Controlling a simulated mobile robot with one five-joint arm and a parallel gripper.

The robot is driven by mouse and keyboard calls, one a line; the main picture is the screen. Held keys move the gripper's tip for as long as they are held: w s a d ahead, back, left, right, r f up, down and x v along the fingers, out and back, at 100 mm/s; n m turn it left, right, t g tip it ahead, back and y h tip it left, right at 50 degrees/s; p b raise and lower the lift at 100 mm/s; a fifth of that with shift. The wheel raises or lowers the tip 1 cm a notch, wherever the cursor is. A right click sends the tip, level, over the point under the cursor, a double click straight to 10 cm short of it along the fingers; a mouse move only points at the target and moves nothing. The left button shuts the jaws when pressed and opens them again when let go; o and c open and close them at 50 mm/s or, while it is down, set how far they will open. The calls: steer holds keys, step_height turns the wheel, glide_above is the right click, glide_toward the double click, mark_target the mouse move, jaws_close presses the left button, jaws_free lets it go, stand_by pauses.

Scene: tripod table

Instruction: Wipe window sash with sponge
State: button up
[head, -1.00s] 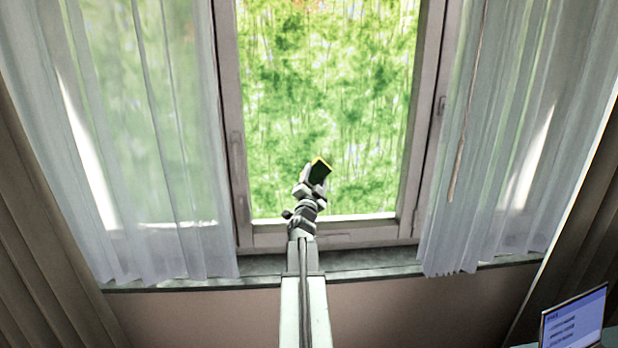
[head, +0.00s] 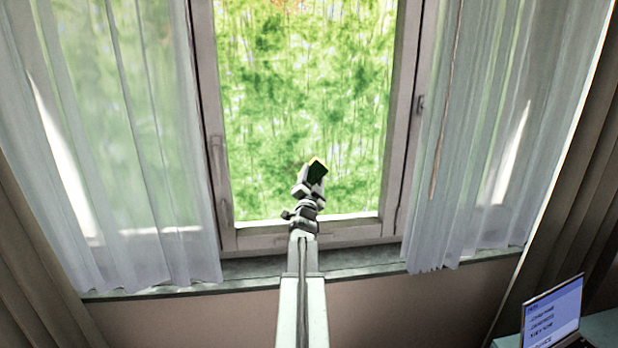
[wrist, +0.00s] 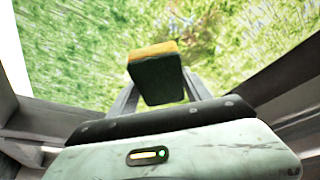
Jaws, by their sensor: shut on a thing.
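The sponge (head: 318,170), dark green with a yellow layer, is held in my gripper (head: 308,180) in the head view. The wrist view shows the sponge (wrist: 157,75) between the finger ends of my gripper (wrist: 160,98). The window sash (head: 309,231) frames the bright green pane, and its bottom rail shows below and behind my arm. In the wrist view, frame parts (wrist: 285,75) show at both sides.
Sheer curtains hang at the left (head: 130,150) and right (head: 475,130) of the window. A grey sill (head: 240,268) runs beneath it. An open laptop (head: 553,315) stands on a table at the lower right. Dark drapes (head: 575,130) hang at the outer sides.

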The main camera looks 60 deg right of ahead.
mark_target(291, 170)
steer(key=shift+s+d, duration=0.75)
steer(key=shift+s, duration=0.2)
steer(key=shift+w+a, duration=1.1)
steer(key=shift+w, duration=0.2)
steer(key=shift+w+a, duration=0.45)
steer(key=shift+w, duration=0.3)
steer(key=shift+w+a, duration=0.45)
steer(key=shift+w, duration=0.3)
steer(key=shift+w, duration=0.1)
steer(key=shift+w+a, duration=1.05)
steer(key=shift+w, duration=0.25)
